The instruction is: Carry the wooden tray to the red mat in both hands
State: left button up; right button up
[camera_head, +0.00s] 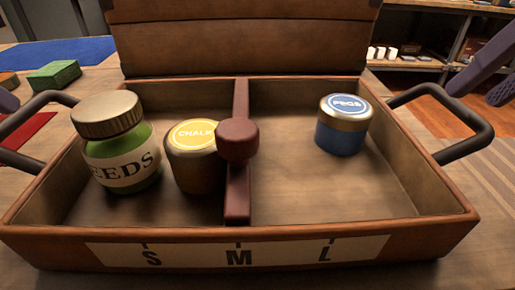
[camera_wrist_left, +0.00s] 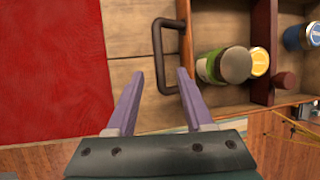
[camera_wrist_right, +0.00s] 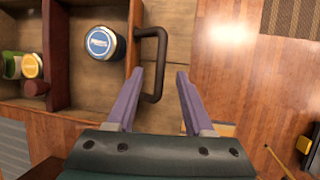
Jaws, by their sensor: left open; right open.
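The wooden tray (camera_head: 240,255) stands on a wooden table, a divider (camera_head: 240,185) splitting it in two. Its left compartment holds a green seeds jar (camera_head: 118,145) and a chalk jar (camera_head: 196,160); its right one holds a blue pegs jar (camera_head: 341,125). The red mat (camera_wrist_left: 50,70) lies to the left of the tray. My left gripper (camera_wrist_left: 160,76) is open, with the left handle (camera_wrist_left: 157,50) appearing between its fingers. My right gripper (camera_wrist_right: 160,76) is open, with the right handle (camera_wrist_right: 163,55) appearing between its fingers. I cannot tell whether the fingers touch the handles.
A raised wooden panel (camera_head: 240,45) stands behind the tray. A blue mat (camera_head: 60,52) and a green block (camera_head: 54,75) are at the back left. A shelf (camera_head: 405,62) with small items stands beyond at the right. Bare table shows between the tray and the red mat.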

aim_at(451, 112)
pick_arm(q)
jog(key=x, duration=0.7)
jog(key=shift+w+f, duration=0.15)
jog(key=shift+f, duration=0.15)
pick_arm(e)
jog(key=x, duration=0.7)
jog(key=shift+w+f, duration=0.15)
jog(key=shift+f, duration=0.2)
pick_arm(q)
grip_shut()
pick_arm(e)
grip_shut()
pick_arm(q)
jog(key=shift+r, duration=0.1)
pick_arm(e)
jog(key=shift+r, duration=0.15)
